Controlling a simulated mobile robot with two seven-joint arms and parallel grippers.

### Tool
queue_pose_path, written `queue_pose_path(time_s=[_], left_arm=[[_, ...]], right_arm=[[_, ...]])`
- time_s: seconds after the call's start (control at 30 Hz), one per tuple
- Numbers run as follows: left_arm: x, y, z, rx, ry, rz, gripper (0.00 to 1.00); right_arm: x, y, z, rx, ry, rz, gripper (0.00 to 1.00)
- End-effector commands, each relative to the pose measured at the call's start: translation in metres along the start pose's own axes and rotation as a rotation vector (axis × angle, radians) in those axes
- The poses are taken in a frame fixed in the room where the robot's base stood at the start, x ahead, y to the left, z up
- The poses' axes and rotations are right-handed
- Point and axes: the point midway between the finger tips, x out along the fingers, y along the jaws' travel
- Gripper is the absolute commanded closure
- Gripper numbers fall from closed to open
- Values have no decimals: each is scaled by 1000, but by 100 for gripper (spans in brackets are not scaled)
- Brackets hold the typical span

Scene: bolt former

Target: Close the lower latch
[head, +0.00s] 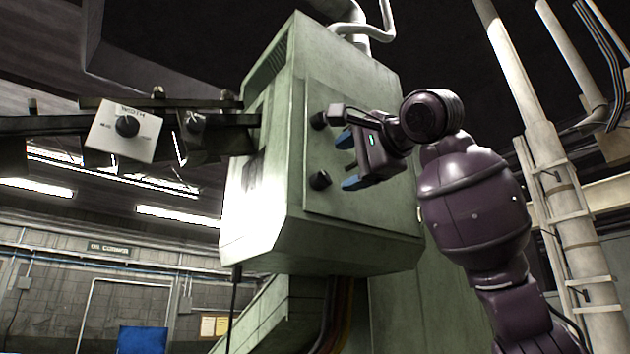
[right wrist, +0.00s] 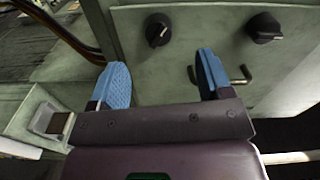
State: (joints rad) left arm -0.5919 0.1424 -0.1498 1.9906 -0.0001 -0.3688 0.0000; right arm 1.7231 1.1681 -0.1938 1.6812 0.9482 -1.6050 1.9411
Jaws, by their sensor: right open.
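The green cabinet (head: 345,215) has a door panel with two black latch knobs along its left side in the head view. The lower latch (head: 320,180) also shows in the right wrist view (right wrist: 157,29). The upper latch (head: 319,121) is at the right in the right wrist view (right wrist: 263,27). My right gripper (head: 349,161) is open and empty before the door, its blue fingertips to the right of the latches. In the right wrist view the lower latch appears beyond the gap between the fingers (right wrist: 164,78), apart from both. My left gripper is out of view.
A bent metal handle (right wrist: 240,76) on the door is partly hidden behind one finger. A dark rail with a white dial plate (head: 125,130) stands left of the cabinet. Pale pipes (head: 550,170) rise at the right. Cables (head: 335,310) hang below the cabinet.

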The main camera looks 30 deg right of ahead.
Motion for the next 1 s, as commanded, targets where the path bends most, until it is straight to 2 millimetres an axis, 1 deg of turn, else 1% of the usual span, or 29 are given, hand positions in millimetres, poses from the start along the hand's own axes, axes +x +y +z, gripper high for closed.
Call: queue_pose_path(time_s=[0.03,0.3,0.33,0.4,0.6,0.7,0.8,1.0], left_arm=[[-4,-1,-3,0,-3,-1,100],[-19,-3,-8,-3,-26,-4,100],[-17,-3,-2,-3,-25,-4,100],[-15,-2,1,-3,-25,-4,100],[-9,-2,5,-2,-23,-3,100],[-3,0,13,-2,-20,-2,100],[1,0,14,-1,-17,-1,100],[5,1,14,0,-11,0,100]], right_arm=[[11,-1,0,0,0,5,28],[66,-1,0,4,0,5,28],[62,0,0,43,0,0,28],[61,2,1,121,-1,0,28],[61,3,1,330,-1,2,28],[62,5,3,456,-6,4,28],[62,5,2,553,-4,4,28],[61,2,1,656,-1,2,28]])
